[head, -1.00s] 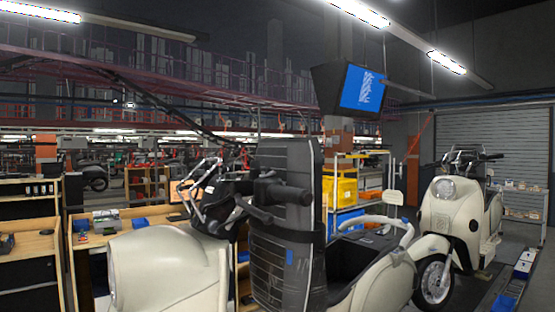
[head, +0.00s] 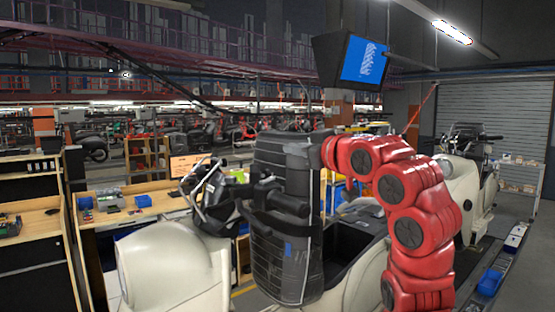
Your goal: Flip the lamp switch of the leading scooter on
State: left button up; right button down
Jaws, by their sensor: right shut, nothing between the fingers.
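A second cream scooter (head: 468,185) stands farther back at the right, partly hidden by my red right arm. I cannot tell from the picture which scooter leads. No lamp switch can be made out. My right arm arches in from the lower right, and its gripper (head: 327,152) is at the upper right edge of the wrapped panel, above and right of the handlebars. It is small and shut, holding nothing. My left gripper is out of view.
Wooden workbenches (head: 130,213) with small parts stand at the left. A blue-screen monitor (head: 365,63) hangs overhead. A conveyor track (head: 497,265) with a blue bin (head: 489,283) runs along the right. A roller shutter (head: 492,140) closes the back right.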

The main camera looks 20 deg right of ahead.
jog(key=s, duration=0.1)
jog(key=s+a+n+g+h, duration=0.1)
jog(key=s+g, duration=0.1)
jog(key=s, duration=0.1)
jog(key=shift+a+r, duration=0.15)
jog(key=shift+a, duration=0.25)
jog(key=shift+p, duration=0.35)
jog(key=p, duration=0.3)
send_over(267, 180)
jog(key=s, duration=0.4)
notch_tip(267, 180, down, 2)
jog(key=shift+w+d+f, duration=0.1)
jog(key=shift+w+d+f+p, duration=0.25)
jog(key=shift+f, duration=0.4)
jog(key=shift+w+d+f+p, duration=0.2)
jog(key=shift+f, duration=0.4)
jog(key=shift+d+f, duration=0.3)
jog(key=shift+f, duration=0.45)
